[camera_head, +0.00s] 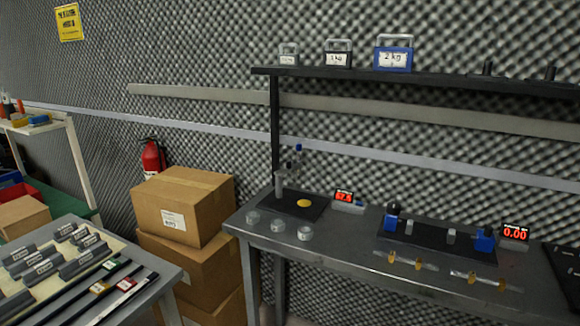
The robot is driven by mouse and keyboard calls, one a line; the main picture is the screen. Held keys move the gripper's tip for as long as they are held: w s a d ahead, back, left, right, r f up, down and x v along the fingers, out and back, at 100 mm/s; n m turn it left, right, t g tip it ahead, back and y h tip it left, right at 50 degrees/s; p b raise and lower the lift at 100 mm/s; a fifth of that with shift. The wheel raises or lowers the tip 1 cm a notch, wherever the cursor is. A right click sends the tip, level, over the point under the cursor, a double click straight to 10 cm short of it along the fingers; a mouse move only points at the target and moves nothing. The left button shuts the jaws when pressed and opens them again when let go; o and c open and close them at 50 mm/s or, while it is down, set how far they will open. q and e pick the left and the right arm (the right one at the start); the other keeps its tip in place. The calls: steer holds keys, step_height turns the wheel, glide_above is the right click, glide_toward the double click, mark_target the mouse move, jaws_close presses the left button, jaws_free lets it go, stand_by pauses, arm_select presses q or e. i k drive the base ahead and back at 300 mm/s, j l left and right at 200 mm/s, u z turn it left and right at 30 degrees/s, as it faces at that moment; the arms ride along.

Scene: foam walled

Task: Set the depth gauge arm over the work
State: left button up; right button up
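A small grey gauge stand (280,184) with a blue-topped part (298,150) stands at the left of a dark plate (285,207) on the grey workbench (350,268). The blue-topped part is at the upper right of the stand's post. An orange-yellow disc (304,203), which may be the work, lies flat on the plate to the right of the post. A red readout (343,196) sits just right of the plate; its digits look like 67.6. I cannot tell exactly which way the gauge arm points. Neither of my grippers is in view.
A shelf (440,82) with weights (393,54) overhangs the bench. Cardboard boxes (185,200) and a tool table (155,268) stand left.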

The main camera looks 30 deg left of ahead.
mark_target(289, 168)
steer(key=i+j, duration=0.4)
steer(key=j, duration=0.15)
steer(key=i+j, duration=0.45)
steer(key=j, duration=0.15)
steer(key=i+j, duration=0.4)
steer(key=j, duration=0.15)
steer(key=j+u, duration=0.05)
